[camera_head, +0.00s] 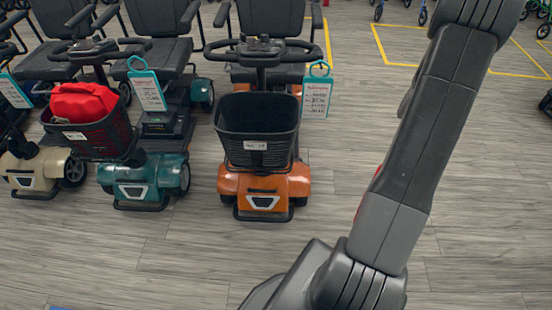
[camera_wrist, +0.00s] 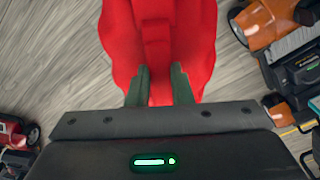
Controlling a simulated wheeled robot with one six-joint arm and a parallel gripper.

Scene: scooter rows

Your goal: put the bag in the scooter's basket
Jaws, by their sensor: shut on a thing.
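My gripper (camera_wrist: 158,88) is shut on a red bag (camera_wrist: 157,35) in the wrist view; the two dark fingers pinch its near part. The bag hangs above the floor. In the head view my gripper and most or all of this bag are hidden behind my arm. The orange scooter (camera_head: 264,188) stands in the middle of the head view with a black, empty-looking basket (camera_head: 257,146) on its front. Part of an orange scooter (camera_wrist: 265,22) also shows at the right of the wrist view.
Another red bag (camera_head: 82,102) sits in the basket (camera_head: 100,137) that seems to belong to the teal scooter (camera_head: 145,180). A tan scooter (camera_head: 32,170) stands further left. Price tags hang beside the tillers. The grey floor in front is clear.

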